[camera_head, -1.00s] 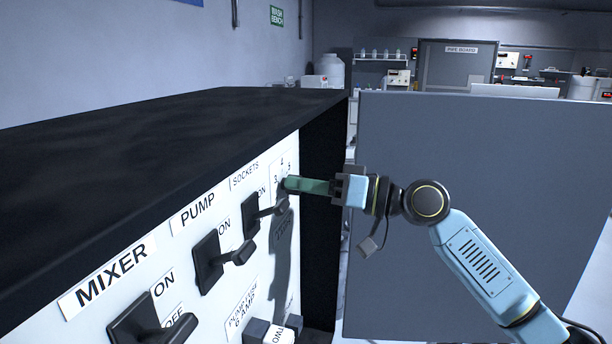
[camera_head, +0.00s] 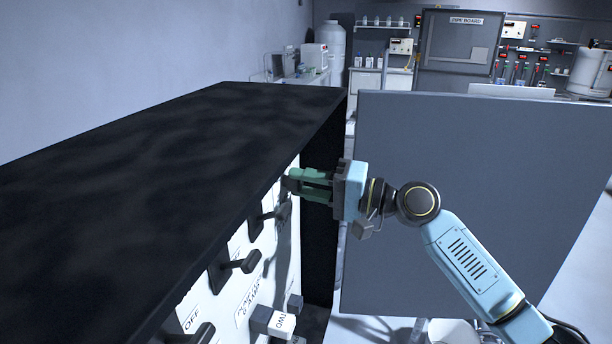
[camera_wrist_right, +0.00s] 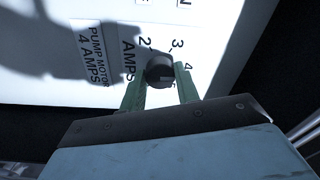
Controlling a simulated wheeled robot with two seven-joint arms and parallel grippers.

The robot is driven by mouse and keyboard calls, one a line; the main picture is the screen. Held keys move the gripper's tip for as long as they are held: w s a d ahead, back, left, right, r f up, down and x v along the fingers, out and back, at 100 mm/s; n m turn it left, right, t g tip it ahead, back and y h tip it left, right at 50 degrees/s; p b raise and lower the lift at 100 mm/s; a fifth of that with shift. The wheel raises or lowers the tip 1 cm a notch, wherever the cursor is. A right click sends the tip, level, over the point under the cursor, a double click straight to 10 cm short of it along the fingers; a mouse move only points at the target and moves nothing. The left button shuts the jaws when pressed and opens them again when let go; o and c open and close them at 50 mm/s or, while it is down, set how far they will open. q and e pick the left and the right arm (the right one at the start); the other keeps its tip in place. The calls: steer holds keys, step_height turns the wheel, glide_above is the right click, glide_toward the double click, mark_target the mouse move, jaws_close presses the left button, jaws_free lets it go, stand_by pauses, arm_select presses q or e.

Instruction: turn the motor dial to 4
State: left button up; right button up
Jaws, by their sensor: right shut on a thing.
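The motor dial (camera_wrist_right: 160,68) is a small dark round knob on the white panel (camera_wrist_right: 95,92), seen in the right wrist view. The numbers 2, 3 and 4 curve around it, with AMPS and a PUMP MOTOR 4 AMPS label to the left. Which number it points to is not clear. My right gripper (camera_wrist_right: 160,80) has its green fingers on either side of the dial, shut on it. In the head view the right gripper (camera_head: 292,182) reaches the panel's far right end, and the dial is mostly hidden there. My left gripper is not in view.
Dark switch levers (camera_head: 240,264) stick out of the panel left of the gripper. The black cabinet top (camera_head: 190,160) overhangs the panel. A large grey board (camera_head: 480,220) stands behind my right arm.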

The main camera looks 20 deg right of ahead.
steer(key=shift+r+m, duration=0.1)
steer(key=shift+m, duration=0.2)
steer(key=o, duration=1)
steer(key=shift+c, duration=0.2)
steer(key=b+v, duration=0.4)
steer(key=v, duration=0.9)
steer(key=shift+d+b, duration=0.2)
steer(key=shift+b, duration=0.15)
steer(key=shift+s, duration=0.1)
